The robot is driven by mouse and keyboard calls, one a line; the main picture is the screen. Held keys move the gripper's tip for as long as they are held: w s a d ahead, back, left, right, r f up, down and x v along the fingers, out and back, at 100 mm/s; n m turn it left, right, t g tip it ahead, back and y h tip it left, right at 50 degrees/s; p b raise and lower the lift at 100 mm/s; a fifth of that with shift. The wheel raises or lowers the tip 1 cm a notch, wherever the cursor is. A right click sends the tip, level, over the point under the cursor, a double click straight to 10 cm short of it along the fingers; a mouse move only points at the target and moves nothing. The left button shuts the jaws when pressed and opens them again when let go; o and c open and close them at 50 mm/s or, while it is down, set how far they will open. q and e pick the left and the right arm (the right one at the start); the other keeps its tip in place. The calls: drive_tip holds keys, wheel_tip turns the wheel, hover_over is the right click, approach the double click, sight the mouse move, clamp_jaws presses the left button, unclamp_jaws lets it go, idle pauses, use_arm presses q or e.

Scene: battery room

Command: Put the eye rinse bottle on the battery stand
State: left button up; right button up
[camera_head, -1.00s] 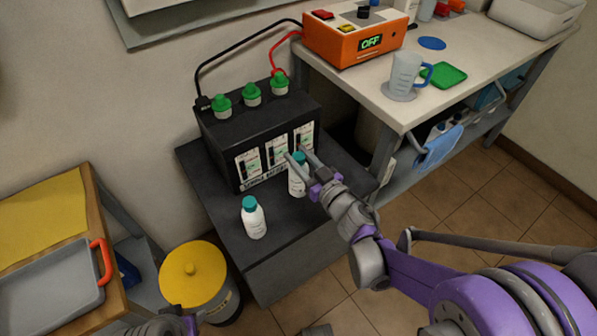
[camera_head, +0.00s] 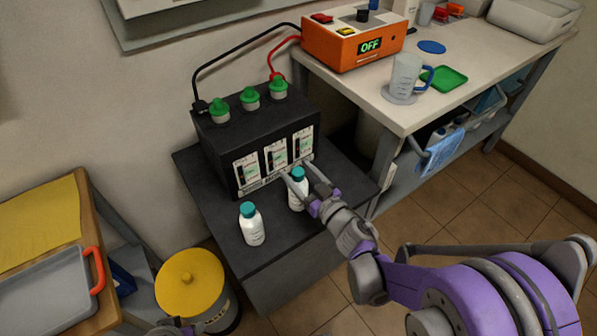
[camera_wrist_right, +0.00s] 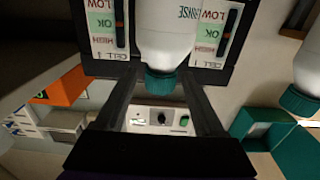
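The eye rinse bottle (camera_head: 297,195), white with a teal cap, stands upright on the dark battery stand (camera_head: 222,212), in front of the battery's right side. Its label shows part of the word RINSE in the right wrist view (camera_wrist_right: 170,35). My right gripper (camera_head: 300,172) is open around it, one finger on each side. The wrist view shows gaps between the fingers (camera_wrist_right: 160,95) and the cap. A similar white bottle (camera_head: 252,228) with a teal cap stands on the stand to the left. Only a bit of my left gripper (camera_head: 172,328) shows at the bottom edge.
The black battery (camera_head: 225,140) with green caps fills the stand's back. A yellow-lidded bin (camera_head: 190,280) stands at the stand's front left. The bench (camera_head: 440,100) at right holds an orange charger (camera_head: 340,45) and a jug (camera_head: 405,75). A grey tray (camera_head: 50,295) lies at left.

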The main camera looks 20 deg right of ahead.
drive_tip(key=shift+r, duration=0.3)
drive_tip(key=v, duration=1.2)
drive_tip(key=s+d+f+m+g+h, duration=0.2)
drive_tip(key=d+m+g+h, duration=0.3)
drive_tip(key=d+h, duration=0.4)
drive_tip(key=s+a+f+g+y, duration=0.1)
drive_tip(key=s+a+f+g, duration=0.1)
drive_tip(key=s, duration=0.3)
drive_tip(key=s+a+f+g+y, duration=0.1)
drive_tip(key=s+a+f+g, duration=0.1)
drive_tip(key=s+a+g, duration=0.1)
drive_tip(key=s+a+f+n+g, duration=0.1)
drive_tip(key=s+a+f+g, duration=0.1)
drive_tip(key=s+a, duration=0.2)
drive_tip(key=s, duration=0.3)
drive_tip(key=shift+g+y+p, duration=0.3)
drive_tip(key=shift+y+p, duration=0.1)
